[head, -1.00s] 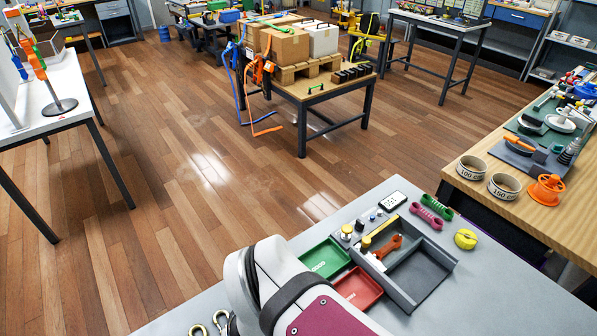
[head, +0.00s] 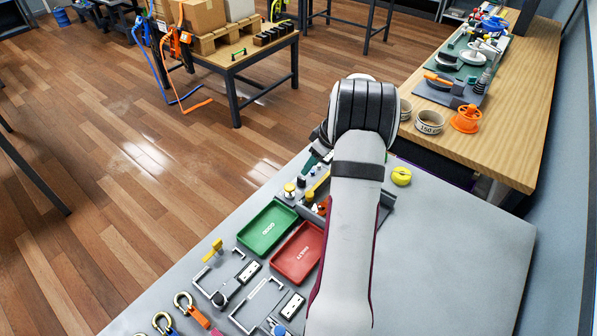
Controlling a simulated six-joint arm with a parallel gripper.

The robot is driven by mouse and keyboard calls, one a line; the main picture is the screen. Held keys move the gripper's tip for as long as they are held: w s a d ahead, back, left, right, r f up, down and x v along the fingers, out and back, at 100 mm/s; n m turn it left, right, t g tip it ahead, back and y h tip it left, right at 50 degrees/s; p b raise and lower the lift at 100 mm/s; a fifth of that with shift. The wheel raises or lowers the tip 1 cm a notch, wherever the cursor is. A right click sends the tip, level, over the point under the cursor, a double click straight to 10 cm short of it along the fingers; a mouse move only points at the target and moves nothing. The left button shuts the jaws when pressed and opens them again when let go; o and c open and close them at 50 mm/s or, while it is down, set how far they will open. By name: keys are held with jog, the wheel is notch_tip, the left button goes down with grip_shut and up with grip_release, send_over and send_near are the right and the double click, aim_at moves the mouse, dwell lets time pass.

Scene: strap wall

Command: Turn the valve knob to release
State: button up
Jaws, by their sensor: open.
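I cannot surely tell which thing is the valve knob. An orange flanged wheel (head: 466,118) stands on the wooden bench at the right. A yellow round piece (head: 401,176) lies on the grey table just right of my arm. A yellow-capped post (head: 289,188) stands on the same table left of my arm. My arm reaches across the middle of the head view and hides most of my gripper.
A green tray (head: 268,228) and a red tray (head: 298,252) lie left of my arm. Shackles and metal fittings lie at the front left. My arm covers much of a grey divided box (head: 388,203). The grey table's right part (head: 450,260) is clear.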

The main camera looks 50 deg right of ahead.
aim_at(302, 178)
jog(key=x, duration=0.7)
jog(key=shift+w+f, duration=0.1)
jog(key=shift+w, duration=0.05)
grip_shut()
